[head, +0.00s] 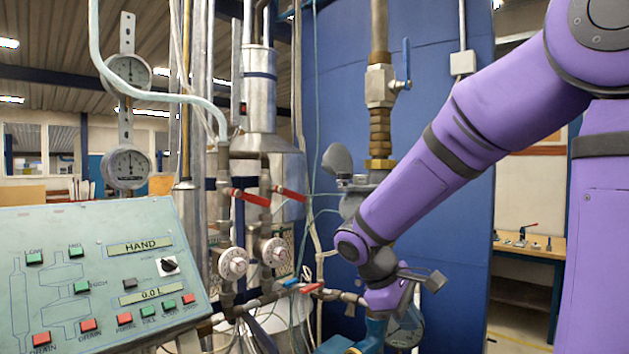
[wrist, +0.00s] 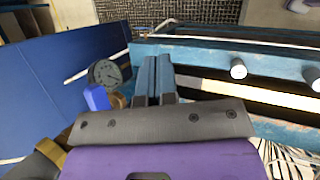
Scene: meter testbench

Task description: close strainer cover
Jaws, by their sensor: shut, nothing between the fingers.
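A grey rounded lid (head: 337,160) stands raised and tilted beside a grey metal body (head: 352,203) under the brass fitting, in the head view. It looks like the strainer cover standing open, but my arm hides part of the body. My gripper (wrist: 153,80) is shut and empty in the wrist view, its two blue-grey fingers side by side. In the head view my wrist is low, below and right of the lid, clearly apart from it. The lid cannot be made out in the wrist view.
A dial gauge (head: 405,330) sits low by my wrist; a gauge also shows left of the fingers in the wrist view (wrist: 105,73). Vertical pipes and a blue-handled valve (head: 381,85) rise behind. A control panel (head: 95,268) stands at left. A blue wall (head: 455,230) is behind my arm.

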